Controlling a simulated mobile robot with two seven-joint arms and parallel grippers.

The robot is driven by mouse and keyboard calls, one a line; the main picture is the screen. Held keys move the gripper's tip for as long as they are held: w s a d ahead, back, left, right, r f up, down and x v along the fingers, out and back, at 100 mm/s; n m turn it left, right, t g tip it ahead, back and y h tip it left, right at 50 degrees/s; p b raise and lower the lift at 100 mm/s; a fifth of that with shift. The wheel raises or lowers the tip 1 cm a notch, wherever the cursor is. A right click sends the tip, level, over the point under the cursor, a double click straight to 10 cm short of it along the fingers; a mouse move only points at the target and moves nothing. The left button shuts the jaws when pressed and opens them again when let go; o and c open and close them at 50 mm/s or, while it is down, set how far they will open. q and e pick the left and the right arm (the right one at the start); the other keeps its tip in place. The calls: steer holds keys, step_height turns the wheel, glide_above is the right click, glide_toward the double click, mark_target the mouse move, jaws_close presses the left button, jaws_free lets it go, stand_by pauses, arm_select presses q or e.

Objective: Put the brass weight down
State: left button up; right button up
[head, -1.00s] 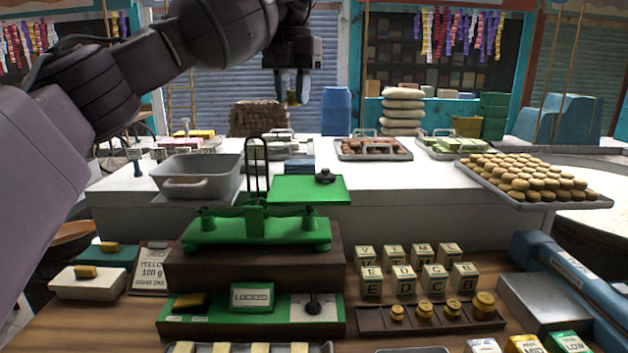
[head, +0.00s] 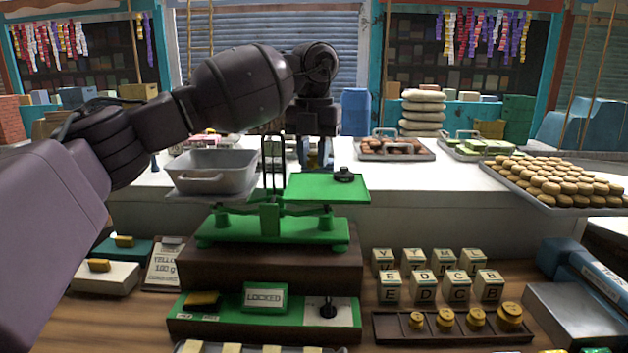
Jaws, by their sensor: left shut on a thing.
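My left gripper (head: 315,153) comes in from the left and points down, just above and behind the green scale pan (head: 328,190). It is shut on a small brass weight (head: 313,160), which shows between the fingers. The weight's lower part is hard to make out against the pan's back edge, and I cannot tell whether it touches anything. A black knob-like piece (head: 344,174) sits on the pan's back right. The green balance (head: 270,228) stands on a brown block. My right gripper is out of view.
A grey tub (head: 212,172) stands on the balance's left pan. A dark rack (head: 385,328) with several brass weights lies front right, below lettered blocks (head: 390,287). A green panel reads LOCKED (head: 264,297). A biscuit tray (head: 560,190) stands at the right.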

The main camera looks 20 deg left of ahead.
mark_target(314, 167)
arm_select(q)
steer(key=shift+f, duration=2.5)
steer(key=o, duration=0.9)
steer(key=shift+o, duration=0.2)
steer(key=shift+r, duration=0.15)
step_height(314, 167, up, 12)
steer(key=shift+f, duration=0.1)
